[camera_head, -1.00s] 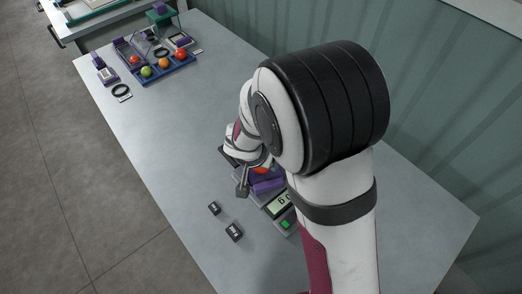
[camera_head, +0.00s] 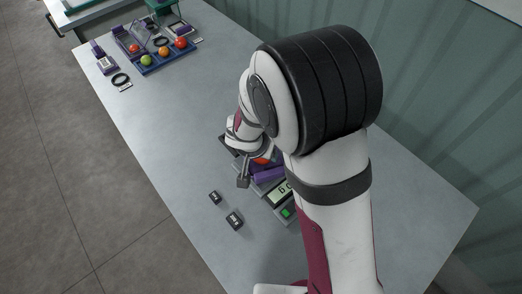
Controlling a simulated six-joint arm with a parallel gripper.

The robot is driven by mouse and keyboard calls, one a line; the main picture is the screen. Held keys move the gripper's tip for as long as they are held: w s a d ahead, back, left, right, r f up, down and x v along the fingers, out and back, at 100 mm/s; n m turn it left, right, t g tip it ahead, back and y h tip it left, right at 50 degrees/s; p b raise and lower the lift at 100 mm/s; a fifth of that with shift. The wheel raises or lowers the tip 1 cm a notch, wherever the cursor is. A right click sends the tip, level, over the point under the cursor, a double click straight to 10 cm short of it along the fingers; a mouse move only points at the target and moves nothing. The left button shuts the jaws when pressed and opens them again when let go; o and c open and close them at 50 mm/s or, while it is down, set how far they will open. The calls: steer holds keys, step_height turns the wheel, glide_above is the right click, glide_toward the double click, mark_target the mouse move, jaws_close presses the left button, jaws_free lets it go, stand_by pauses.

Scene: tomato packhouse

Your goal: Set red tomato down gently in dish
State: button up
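My gripper (camera_head: 247,174) is low over the weighing scale (camera_head: 286,199) near the middle of the table, partly hidden by my own arm. One dark finger shows on its left side; the other finger is hidden. A small red-orange patch of a tomato (camera_head: 262,160) shows right beside the gripper, above a purple dish-like piece (camera_head: 268,174) on the scale. I cannot tell whether the fingers hold the tomato or whether it touches the dish.
Two small dark weights, one (camera_head: 215,197) smaller and one (camera_head: 234,221) larger, lie left of the scale. A blue tray (camera_head: 152,69) with green, orange and red tomatoes stands at the far left. The table's middle left is clear.

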steer(key=shift+f, duration=0.3)
steer(key=o, duration=0.9)
steer(key=shift+c, duration=1.2)
steer(key=shift+r, duration=0.1)
steer(key=shift+r, duration=3.45)
